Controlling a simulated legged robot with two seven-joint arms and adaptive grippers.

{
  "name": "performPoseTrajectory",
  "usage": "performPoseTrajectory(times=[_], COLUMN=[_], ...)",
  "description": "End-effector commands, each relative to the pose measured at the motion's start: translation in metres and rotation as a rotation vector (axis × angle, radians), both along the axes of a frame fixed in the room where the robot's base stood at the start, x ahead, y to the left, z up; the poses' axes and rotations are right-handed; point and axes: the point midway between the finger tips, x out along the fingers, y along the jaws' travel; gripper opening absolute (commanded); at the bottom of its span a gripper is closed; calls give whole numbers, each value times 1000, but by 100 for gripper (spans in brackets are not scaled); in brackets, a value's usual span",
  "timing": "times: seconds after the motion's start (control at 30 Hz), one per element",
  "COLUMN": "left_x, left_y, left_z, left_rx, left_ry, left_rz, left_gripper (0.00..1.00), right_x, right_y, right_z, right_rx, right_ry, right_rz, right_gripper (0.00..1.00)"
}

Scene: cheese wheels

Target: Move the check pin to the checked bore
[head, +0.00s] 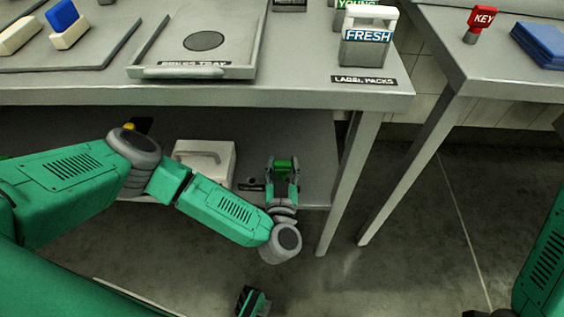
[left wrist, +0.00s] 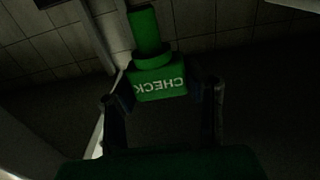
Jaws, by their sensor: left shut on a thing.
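My left gripper (head: 283,182) is below the front edge of the table, at the level of the lower shelf. It is shut on the green check pin (head: 284,166). In the left wrist view, the pin (left wrist: 158,82) shows a block marked CHECK, upside down, with a collar and a round shaft pointing away from the gripper. The gripper's fingers (left wrist: 163,105) stand on both sides of the block. A dark green piece of an arm shows at the bottom of the head view; I cannot tell if it is my right gripper. I cannot make out the checked bore in either view.
The table (head: 300,95) carries a press tray (head: 150,72) and a FRESH label pack (head: 368,50). A white box (head: 203,160) with a handle stands on the lower shelf. A red KEY piece (head: 480,22) and a blue stack (head: 540,42) are on the right table.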

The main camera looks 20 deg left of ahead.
Motion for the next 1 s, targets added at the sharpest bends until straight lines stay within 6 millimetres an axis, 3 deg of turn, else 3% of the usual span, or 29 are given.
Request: performPoseTrajectory(times=[0.4,1.0], left_x=[0,0], left_y=[10,-1], left_z=[-2,-1], left_rx=[-15,-3], left_ry=[0,-1], left_rz=[1,-2], left_gripper=[8,8], right_x=[0,0], right_y=[0,-1], right_z=[3,3], right_rx=[-1,-1], right_ry=[0,0], right_rz=[-1,-2], right_gripper=[40,40])
